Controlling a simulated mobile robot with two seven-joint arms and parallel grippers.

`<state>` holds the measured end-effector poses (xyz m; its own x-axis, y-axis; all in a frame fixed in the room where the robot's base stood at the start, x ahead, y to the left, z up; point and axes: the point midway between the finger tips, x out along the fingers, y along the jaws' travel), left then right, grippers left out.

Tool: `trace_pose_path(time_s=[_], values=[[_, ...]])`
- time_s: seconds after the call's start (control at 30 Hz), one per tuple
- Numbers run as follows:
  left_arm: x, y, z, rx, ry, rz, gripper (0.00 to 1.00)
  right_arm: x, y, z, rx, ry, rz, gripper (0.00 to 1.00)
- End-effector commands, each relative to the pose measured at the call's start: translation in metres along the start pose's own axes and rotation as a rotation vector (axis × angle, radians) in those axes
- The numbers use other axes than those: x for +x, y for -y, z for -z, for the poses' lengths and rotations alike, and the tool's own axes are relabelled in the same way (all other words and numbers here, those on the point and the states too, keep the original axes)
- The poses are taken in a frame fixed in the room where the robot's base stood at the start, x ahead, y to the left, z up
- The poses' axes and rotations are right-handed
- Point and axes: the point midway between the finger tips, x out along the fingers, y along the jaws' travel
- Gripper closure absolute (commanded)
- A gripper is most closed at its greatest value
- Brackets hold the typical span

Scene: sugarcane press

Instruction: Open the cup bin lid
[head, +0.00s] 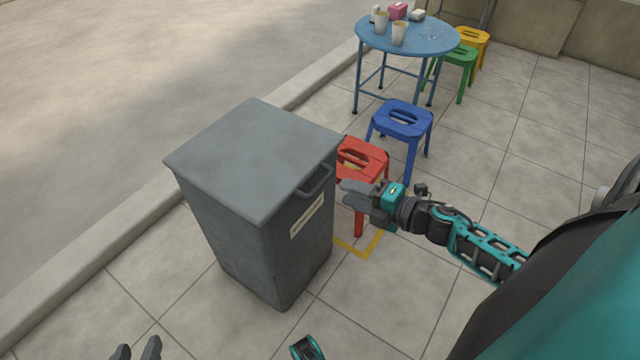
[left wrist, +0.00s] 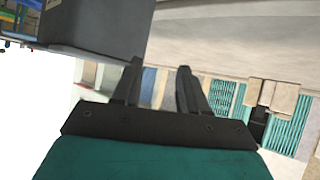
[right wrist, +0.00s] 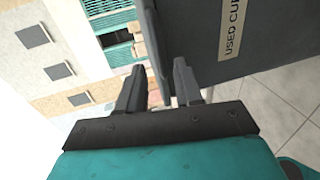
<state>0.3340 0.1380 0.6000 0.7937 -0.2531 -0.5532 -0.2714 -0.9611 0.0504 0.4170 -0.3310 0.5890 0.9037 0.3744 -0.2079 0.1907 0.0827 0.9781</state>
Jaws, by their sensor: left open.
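The cup bin (head: 262,235) is a dark grey box standing upright on the paving. Its flat grey lid (head: 255,155) lies shut on top, with a handle (head: 316,182) on the side facing my right arm. A pale label (right wrist: 232,25) below it starts "USED CU". My right gripper (head: 345,193) is open, just right of the handle; in the right wrist view the bin's dark edge passes behind its parted fingers (right wrist: 158,85). I cannot tell whether it touches. My left gripper (head: 136,351) is open and empty, low in front of the bin; its fingers (left wrist: 158,85) are apart.
A red stool (head: 362,160) stands close behind my right gripper. A blue stool (head: 402,120) and a round blue table (head: 408,38) with cups are farther back. A kerb (head: 90,235) runs behind the bin. Paving in front is clear.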

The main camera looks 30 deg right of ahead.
Motion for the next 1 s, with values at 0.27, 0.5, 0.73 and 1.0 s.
trace_pose_path(time_s=[0.27,0.5,0.73,1.0], values=[[0.006,-0.003,-0.010,0.000,0.011,-0.011,0.57,0.056,0.001,-0.001,-0.001,0.000,-0.002,0.65],[0.007,-0.004,-0.005,0.000,0.000,-0.014,0.57,0.080,0.000,-0.001,0.000,0.001,-0.001,0.65],[0.008,-0.005,-0.003,-0.001,-0.003,-0.015,0.57,0.083,0.000,0.000,0.000,0.001,0.001,0.65],[0.008,-0.004,-0.003,-0.002,-0.003,-0.014,0.57,0.083,0.000,0.000,0.001,0.001,0.001,0.79]])
